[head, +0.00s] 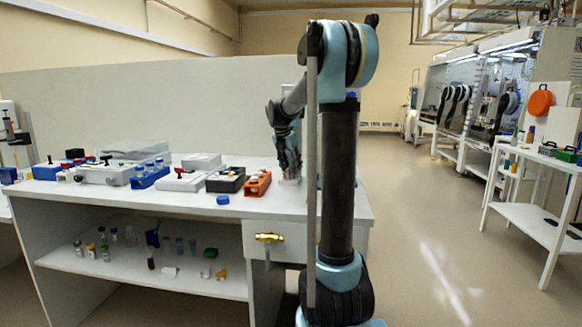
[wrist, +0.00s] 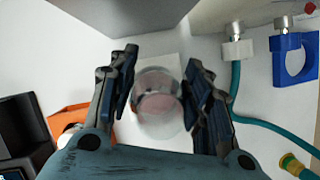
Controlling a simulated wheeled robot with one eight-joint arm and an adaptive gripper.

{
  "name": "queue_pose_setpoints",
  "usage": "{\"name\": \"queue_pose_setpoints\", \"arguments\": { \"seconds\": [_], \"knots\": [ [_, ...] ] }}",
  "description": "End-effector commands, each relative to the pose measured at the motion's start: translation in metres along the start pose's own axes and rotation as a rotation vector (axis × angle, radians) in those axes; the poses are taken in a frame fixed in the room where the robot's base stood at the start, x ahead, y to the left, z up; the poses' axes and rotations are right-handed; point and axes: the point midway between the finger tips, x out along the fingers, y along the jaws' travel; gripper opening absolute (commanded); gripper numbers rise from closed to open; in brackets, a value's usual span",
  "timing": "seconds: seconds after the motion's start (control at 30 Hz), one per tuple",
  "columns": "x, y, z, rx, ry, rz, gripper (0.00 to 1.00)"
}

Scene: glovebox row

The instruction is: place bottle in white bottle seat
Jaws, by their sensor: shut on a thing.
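My gripper (wrist: 157,98) is shut on a clear bottle (wrist: 158,106) with a pinkish tint, seen end-on between the two dark fingers in the wrist view. A pale square (wrist: 176,68), which looks like the white bottle seat, shows partly behind the bottle. The bottle hides much of it, so I cannot tell whether the bottle touches it. In the head view my gripper (head: 290,165) points down over the right part of the white bench. The bottle and seat are too small and covered to make out clearly there.
An orange rack (head: 257,183) and a black box (head: 226,180) stand left of my gripper on the bench. A blue cap (head: 222,200) lies near the front edge. In the wrist view, a teal hose (wrist: 236,85) and a blue ring holder (wrist: 293,60) are on the right.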

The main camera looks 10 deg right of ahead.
Motion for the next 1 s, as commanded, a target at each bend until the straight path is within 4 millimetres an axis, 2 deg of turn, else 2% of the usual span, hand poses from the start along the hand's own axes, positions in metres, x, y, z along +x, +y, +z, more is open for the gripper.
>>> {"name": "queue_pose_setpoints", "arguments": {
  "seconds": [0.33,0.37,0.43,0.47,0.83,1.0],
  "knots": [
    [0.006,-0.001,-0.002,0.001,0.0,-0.001,0.13],
    [0.006,-0.001,-0.002,0.001,0.0,-0.001,0.47],
    [0.006,-0.001,-0.002,0.001,0.0,-0.001,0.63],
    [0.006,-0.001,-0.002,0.001,0.0,-0.001,0.65],
    [0.004,-0.001,-0.001,0.002,0.0,-0.001,0.65],
    [-0.01,-0.001,0.003,0.001,0.0,-0.001,0.65]
  ]
}}
